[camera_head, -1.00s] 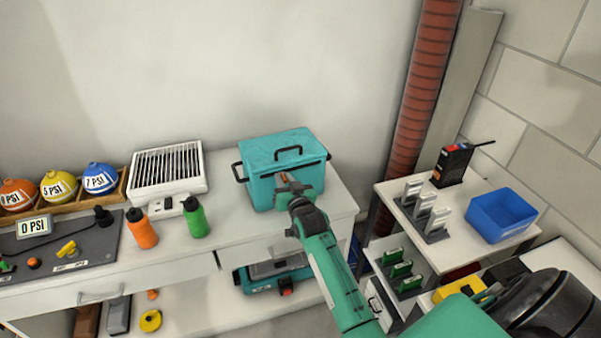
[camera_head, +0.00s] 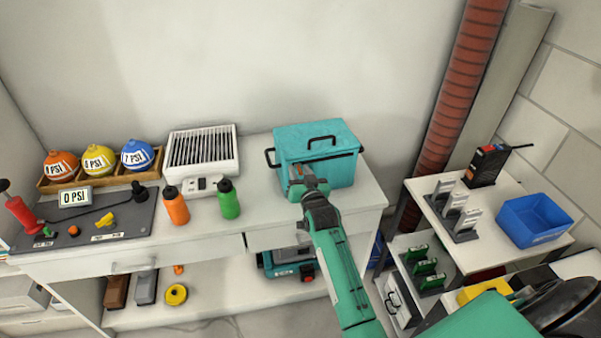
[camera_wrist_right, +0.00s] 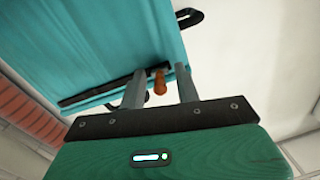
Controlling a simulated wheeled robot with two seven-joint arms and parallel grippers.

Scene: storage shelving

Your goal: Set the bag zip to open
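The bag (camera_head: 338,172) is a teal box-shaped bag with black handles, upright on the white table. It also fills the upper left of the right wrist view (camera_wrist_right: 95,45). A dark seam runs along its upper edge; I cannot tell how far the zip is open. An orange-brown zip pull (camera_wrist_right: 159,83) sticks out from the bag. My right gripper (camera_head: 302,176) is at the bag's front left. In the right wrist view its fingers (camera_wrist_right: 160,90) are apart, one on each side of the pull, with gaps visible. My left gripper is not in view.
A green bottle (camera_head: 229,200) and an orange bottle (camera_head: 176,207) stand left of the bag, before a white vented box (camera_head: 203,158). At right, a shelf unit (camera_head: 510,248) holds a blue bin (camera_head: 535,218) and a radio (camera_head: 484,166). The wall is close behind the bag.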

